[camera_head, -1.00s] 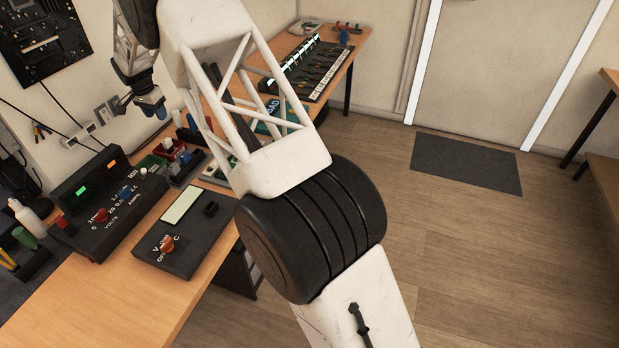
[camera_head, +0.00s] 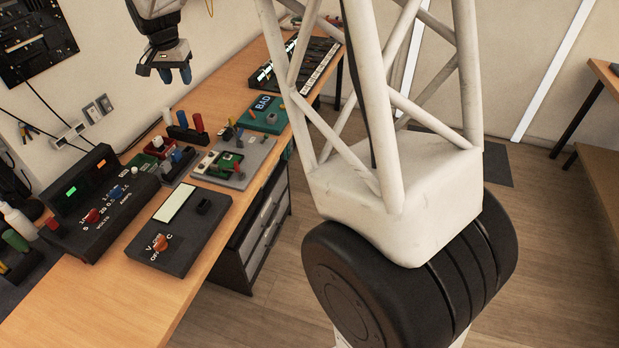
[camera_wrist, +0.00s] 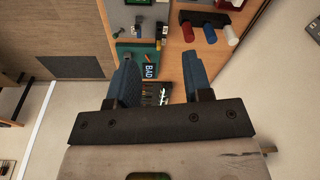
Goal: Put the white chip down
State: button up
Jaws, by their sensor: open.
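My gripper (camera_head: 166,76) hangs above the far left part of the bench in the head view, its blue fingertips pointing down. In the wrist view its two blue fingers (camera_wrist: 162,84) stand apart with no held object visible between them. A small pale piece (camera_head: 207,161) lies at the left side of the grey board (camera_head: 250,152) on the bench; it may be the white chip, but it is too small to be sure. The board also carries a green part (camera_head: 228,162). The teal BAD tray (camera_head: 262,113) lies behind the board and also shows beyond the left finger in the wrist view (camera_wrist: 148,58).
A meter (camera_head: 180,228) and a console with lit displays (camera_head: 100,205) stand at the front. A black panel (camera_head: 300,65) lies at the back.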

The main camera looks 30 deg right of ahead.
jog(key=s+d+r+n, duration=0.1)
jog(key=s+d+r, duration=0.15)
jog(key=s, duration=0.55)
jog(key=s+d+r+n, duration=0.15)
jog(key=s+d, duration=0.25)
jog(key=s, duration=0.4)
jog(key=s+d+r, duration=0.3)
jog(key=s, duration=0.6)
jog(key=s+d+f+n, duration=0.1)
jog(key=s+d+f, duration=0.1)
jog(key=s, duration=1)
jog(key=s+d+f+n+t, duration=0.1)
jog(key=s+f, duration=0.3)
jog(key=s, duration=0.9)
jog(key=shift+s+d+n, duration=0.2)
jog(key=shift+d+n, duration=0.45)
jog(key=shift+d, duration=0.05)
